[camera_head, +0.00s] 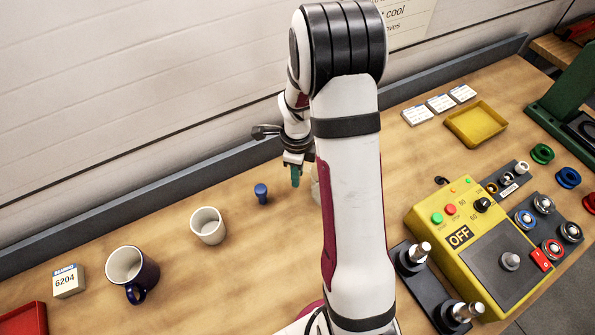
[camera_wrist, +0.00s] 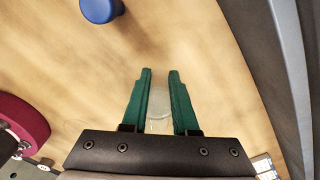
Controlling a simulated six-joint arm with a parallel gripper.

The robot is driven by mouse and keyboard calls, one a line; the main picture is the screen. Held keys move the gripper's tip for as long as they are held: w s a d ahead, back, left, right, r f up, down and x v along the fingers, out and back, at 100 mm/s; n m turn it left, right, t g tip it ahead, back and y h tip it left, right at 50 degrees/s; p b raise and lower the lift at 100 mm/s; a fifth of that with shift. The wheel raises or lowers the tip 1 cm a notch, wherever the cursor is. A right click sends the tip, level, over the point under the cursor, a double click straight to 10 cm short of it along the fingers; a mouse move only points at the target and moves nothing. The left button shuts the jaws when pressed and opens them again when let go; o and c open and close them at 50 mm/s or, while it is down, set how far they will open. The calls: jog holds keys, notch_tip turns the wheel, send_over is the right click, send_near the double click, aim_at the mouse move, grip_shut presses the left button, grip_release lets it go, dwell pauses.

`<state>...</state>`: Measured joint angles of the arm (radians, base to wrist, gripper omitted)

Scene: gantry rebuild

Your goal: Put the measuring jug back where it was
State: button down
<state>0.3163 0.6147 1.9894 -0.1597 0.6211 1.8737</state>
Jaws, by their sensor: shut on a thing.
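The measuring jug is pale and see-through. In the wrist view, part of the jug (camera_wrist: 160,104) shows between the green fingers of my gripper (camera_wrist: 161,76), which is shut on it. In the head view, a pale sliver of the jug (camera_head: 315,186) shows just right of my gripper (camera_head: 296,178), and my arm hides the rest. The gripper points down near the back of the wooden bench (camera_head: 215,285). I cannot tell whether the jug's base touches the bench.
A blue knob-like piece (camera_head: 261,193) stands left of the gripper. Further left are a white cup (camera_head: 208,226), a dark blue mug (camera_head: 134,271) and a block marked 6204 (camera_head: 67,281). A yellow control box (camera_head: 425,221) stands right of my arm; an empty yellow tray (camera_head: 476,123) lies behind it.

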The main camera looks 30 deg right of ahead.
jog(key=shift+f, duration=0.1)
jog(key=c, duration=0.7)
grip_release()
notch_tip(320, 180, up, 11)
jog(key=shift+r, duration=0.15)
jog(key=s+a+r+n, duration=0.2)
jog(key=s+a+n, duration=0.3)
jog(key=s+n, duration=0.2)
jog(key=s+a+r+n+y, duration=0.1)
jog(key=s+a+r+n, duration=0.1)
jog(key=s+a+n, duration=0.3)
jog(key=s+a+r+n, duration=0.3)
jog(key=s+a+n, duration=0.2)
jog(key=s+n, duration=0.4)
jog(key=shift+s+y, duration=0.4)
jog(key=shift+s, duration=0.15)
